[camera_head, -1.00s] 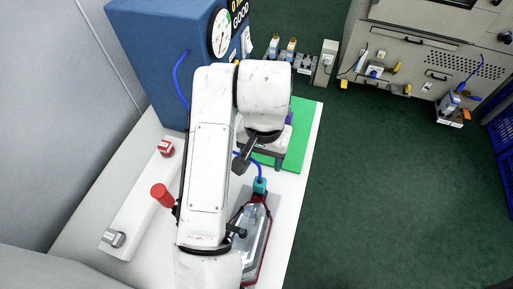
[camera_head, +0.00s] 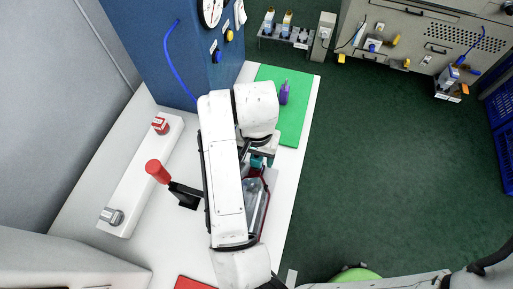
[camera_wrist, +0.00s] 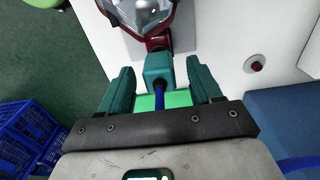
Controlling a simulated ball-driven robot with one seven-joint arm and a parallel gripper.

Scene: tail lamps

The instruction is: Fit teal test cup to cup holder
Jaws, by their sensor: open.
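The teal test cup (camera_wrist: 158,68) sits against the neck of the dark red and clear lamp (camera_wrist: 146,14) in the wrist view, with a blue hose running from it towards me. My gripper (camera_wrist: 157,74) is open, with one teal finger on each side of the cup; I cannot tell whether either touches it. In the head view the lamp (camera_head: 253,205) lies on the white bench, partly hidden by my arm. My gripper is mostly hidden there, and teal shows just below the wrist. I cannot identify the cup holder with certainty.
A red-handled clamp (camera_head: 157,171) stands left of my arm on the white bench (camera_head: 165,240). The blue cabinet (camera_head: 150,40) with gauges and a hose stands behind. Green floor is open to the right.

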